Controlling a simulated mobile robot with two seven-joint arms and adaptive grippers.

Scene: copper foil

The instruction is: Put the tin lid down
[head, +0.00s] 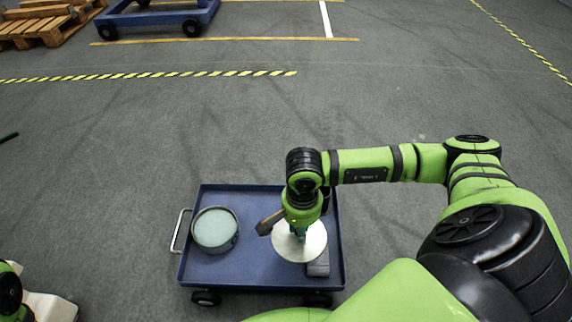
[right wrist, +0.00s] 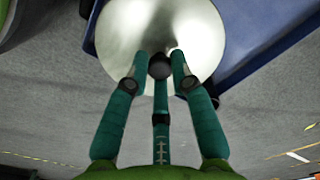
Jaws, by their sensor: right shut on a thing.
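My right gripper (head: 299,236) is over the right half of a blue cart and points down. It is shut on the dark knob (right wrist: 160,66) of the tin lid. The lid (head: 313,240) is a pale, round metal disc, held about level; it fills the top of the right wrist view (right wrist: 125,30). I cannot tell how high it is above the cart. A round open tin (head: 215,230) with a pale inside stands on the left half of the cart, apart from the lid. My left gripper is out of view.
The blue cart (head: 228,270) has a raised rim and a handle (head: 181,230) on its left. A dark grey block (head: 318,264) shows partly under the lid, and a brown object (head: 268,223) lies beside it.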

